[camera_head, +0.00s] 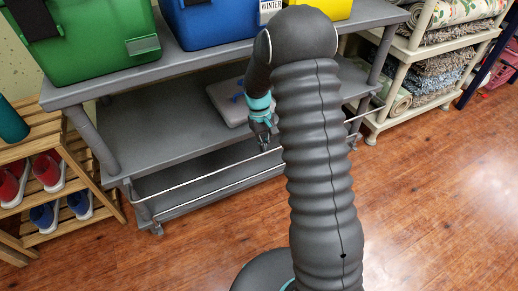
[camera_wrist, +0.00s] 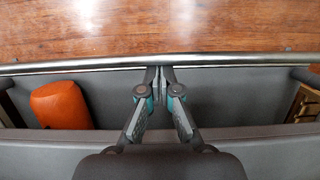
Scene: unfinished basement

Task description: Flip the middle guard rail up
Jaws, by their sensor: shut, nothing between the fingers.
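A grey shelf unit (camera_head: 160,118) stands in front of me. Thin silver guard rails run along its front below the middle shelf. The upper rail (camera_head: 190,180) passes close to my gripper (camera_head: 265,146), and a lower rail (camera_head: 215,191) runs beneath it. In the wrist view a silver rail (camera_wrist: 235,60) crosses from side to side, just beyond the fingertips of my gripper (camera_wrist: 160,78). The fingers are shut and empty. Whether the tips touch the rail, I cannot tell. My arm hides the right part of the rails in the head view.
A grey case with blue latches (camera_head: 227,104) lies on the middle shelf. Green (camera_head: 85,40) and blue (camera_head: 212,22) bins stand on top. A wooden shoe rack (camera_head: 75,180) is at the left. An orange object (camera_wrist: 60,105) shows beyond the shelf edge. The wooden floor (camera_head: 440,200) at right is clear.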

